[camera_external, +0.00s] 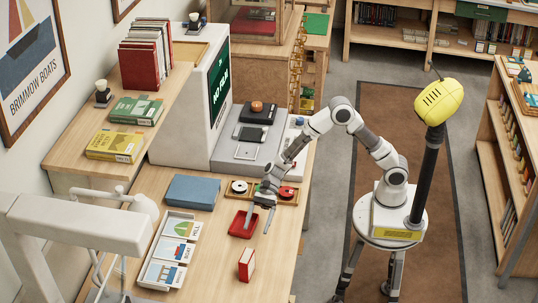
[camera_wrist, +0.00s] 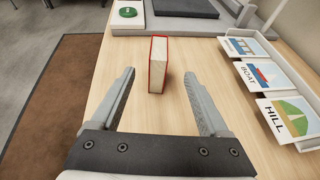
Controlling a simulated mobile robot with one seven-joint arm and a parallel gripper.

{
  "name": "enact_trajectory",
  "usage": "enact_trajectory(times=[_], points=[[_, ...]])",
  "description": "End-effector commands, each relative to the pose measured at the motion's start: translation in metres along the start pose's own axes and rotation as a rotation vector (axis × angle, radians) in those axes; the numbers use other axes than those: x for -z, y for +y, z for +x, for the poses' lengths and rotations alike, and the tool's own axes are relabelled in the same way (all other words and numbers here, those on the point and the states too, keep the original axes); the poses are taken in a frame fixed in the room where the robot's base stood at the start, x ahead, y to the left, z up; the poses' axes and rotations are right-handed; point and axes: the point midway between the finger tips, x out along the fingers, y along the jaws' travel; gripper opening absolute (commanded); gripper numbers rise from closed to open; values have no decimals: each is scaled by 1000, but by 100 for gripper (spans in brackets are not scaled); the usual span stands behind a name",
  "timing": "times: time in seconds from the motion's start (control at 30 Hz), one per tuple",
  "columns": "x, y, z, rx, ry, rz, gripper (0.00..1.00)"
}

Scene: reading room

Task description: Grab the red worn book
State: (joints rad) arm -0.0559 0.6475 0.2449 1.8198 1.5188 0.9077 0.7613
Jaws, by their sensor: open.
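A small red book (camera_external: 246,264) with pale page edges stands upright on the wooden desk, near its front right edge. In the wrist view the red book (camera_wrist: 158,65) is straight ahead, in line with the gap between the fingers and beyond their tips. My gripper (camera_external: 258,229) is open and empty above the desk, beside a small red tray (camera_external: 234,229), and farther back than the book. Its two spread fingers also show in the wrist view. The gripper and the book are apart. Whether the book is worn is too small to tell.
A white rack of picture cards (camera_external: 151,271) lies left of the book, with a blue box (camera_external: 193,191) behind it. Several taller red books (camera_external: 140,67) stand on the upper shelf. Desk around the small book is clear. A white arm-like fixture (camera_external: 75,222) fills the lower left.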

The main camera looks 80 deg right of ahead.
Motion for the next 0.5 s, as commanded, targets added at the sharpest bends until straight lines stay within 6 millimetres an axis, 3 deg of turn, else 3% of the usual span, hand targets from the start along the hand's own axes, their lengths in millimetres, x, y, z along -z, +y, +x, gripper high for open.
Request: enact_trajectory(times=[0.3,0.5], points=[[3,3,70,-6,1,-5,79],[2,2,103,-4,2,-4,79]])
